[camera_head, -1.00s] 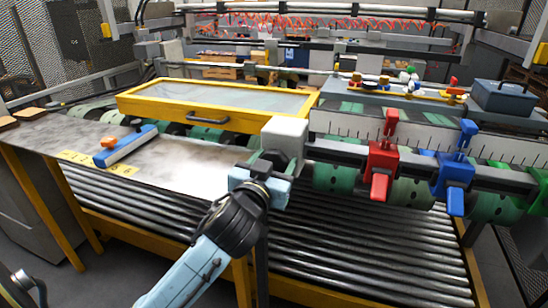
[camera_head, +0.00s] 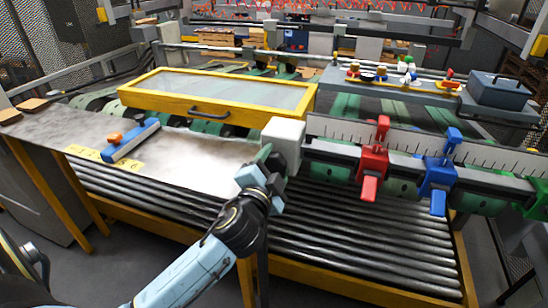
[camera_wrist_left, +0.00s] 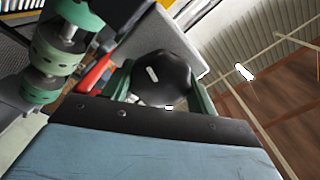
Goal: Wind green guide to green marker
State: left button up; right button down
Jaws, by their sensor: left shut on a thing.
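The green guide (camera_head: 540,200) shows at the right edge of the head view, partly cut off, on the grey rail. I cannot make out the green marker on the white ruled scale (camera_head: 420,148). The rail ends at a white-grey block (camera_head: 284,138). A black round knob (camera_wrist_left: 162,75) with a white mark sits beside this block. My left gripper (camera_head: 264,160) is at the block's near left side, shut on the knob, with its green fingers on either side of it in the left wrist view (camera_wrist_left: 160,88). My right gripper is out of view.
A red guide (camera_head: 372,165) and a blue guide (camera_head: 438,172) stand on the rail. Metal rollers (camera_head: 350,245) lie below. A yellow-framed panel (camera_head: 215,97) is behind, and a blue bar (camera_head: 131,139) rests on the grey sheet at left. A blue-grey box (camera_head: 502,90) stands at back right.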

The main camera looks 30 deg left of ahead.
pick_arm(q)
jog(key=shift+m+p, duration=0.45)
jog(key=shift+m, duration=0.45)
jog(key=shift+f, duration=0.1)
jog(key=o, duration=1)
jog(key=shift+s, duration=0.1)
jog(key=b+v, duration=0.3)
jog(key=v, duration=1)
jog(key=shift+s, duration=0.15)
